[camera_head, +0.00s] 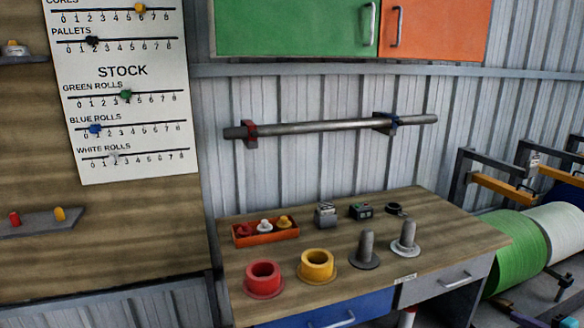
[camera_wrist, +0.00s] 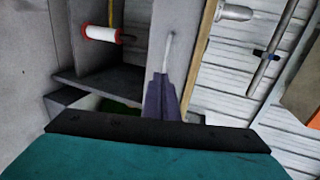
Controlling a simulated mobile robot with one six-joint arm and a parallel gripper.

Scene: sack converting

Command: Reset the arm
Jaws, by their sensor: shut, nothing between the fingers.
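My gripper (camera_wrist: 162,92) shows in the wrist view, low in the middle, as dark purplish fingers close together beyond a teal and black body. It is shut, with nothing seen between the fingers. A grey panel with a pale handle lies behind the fingertips, and I cannot tell how far off it is. No part of my arm shows in the head view.
A wooden workbench (camera_head: 450,232) holds a red flanged ring (camera_head: 263,292), a yellow one (camera_head: 318,279), two grey spindles and an orange tray (camera_head: 238,240). A bar (camera_head: 330,127) hangs on the wall above. Green (camera_head: 512,240) and white rolls stand right. The wrist view shows a red-and-white roll (camera_wrist: 101,34).

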